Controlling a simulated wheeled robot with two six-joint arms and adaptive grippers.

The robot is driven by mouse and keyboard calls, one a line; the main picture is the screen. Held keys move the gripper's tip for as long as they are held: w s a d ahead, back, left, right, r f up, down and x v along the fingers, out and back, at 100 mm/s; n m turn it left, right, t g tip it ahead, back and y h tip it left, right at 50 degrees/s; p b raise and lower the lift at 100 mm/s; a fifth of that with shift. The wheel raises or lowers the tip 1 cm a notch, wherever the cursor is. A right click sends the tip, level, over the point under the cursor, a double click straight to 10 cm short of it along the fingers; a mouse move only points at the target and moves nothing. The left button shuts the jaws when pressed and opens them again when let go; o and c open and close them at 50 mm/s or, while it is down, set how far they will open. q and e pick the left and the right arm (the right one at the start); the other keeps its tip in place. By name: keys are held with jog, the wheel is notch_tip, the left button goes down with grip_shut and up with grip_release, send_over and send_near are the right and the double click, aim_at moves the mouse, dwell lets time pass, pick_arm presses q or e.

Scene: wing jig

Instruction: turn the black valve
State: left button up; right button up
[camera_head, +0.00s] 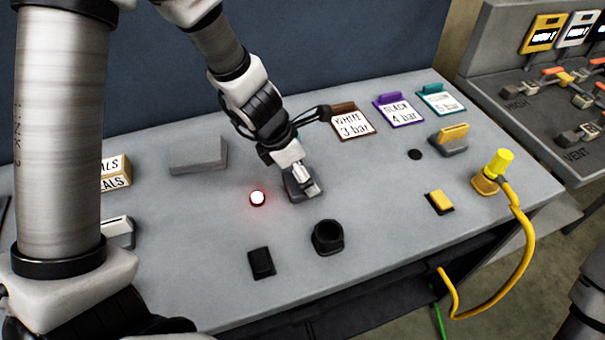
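My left gripper (299,172) reaches down from the upper left to a small dark block on the grey bench. This block, which looks like the black valve (293,189), has a dark grey base. The gripper covers most of it, so its handle is hidden. The fingertips are at the top of the block. I cannot tell whether they are closed on it or only close to it. My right gripper is not in view.
On the bench (378,235), a lit lamp (258,198), a black socket (327,237) and a black switch (262,263) lie near the valve. A yellow valve (452,135), yellow plug (496,167) with hose and yellow switch (440,202) stand right. Label cards (353,122) line the back.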

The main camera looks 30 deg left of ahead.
pick_arm(q)
jog(key=shift+s+d+r, duration=0.1)
jog(key=shift+s+r, duration=0.05)
jog(key=shift+c, duration=0.4)
jog(key=c, duration=0.9)
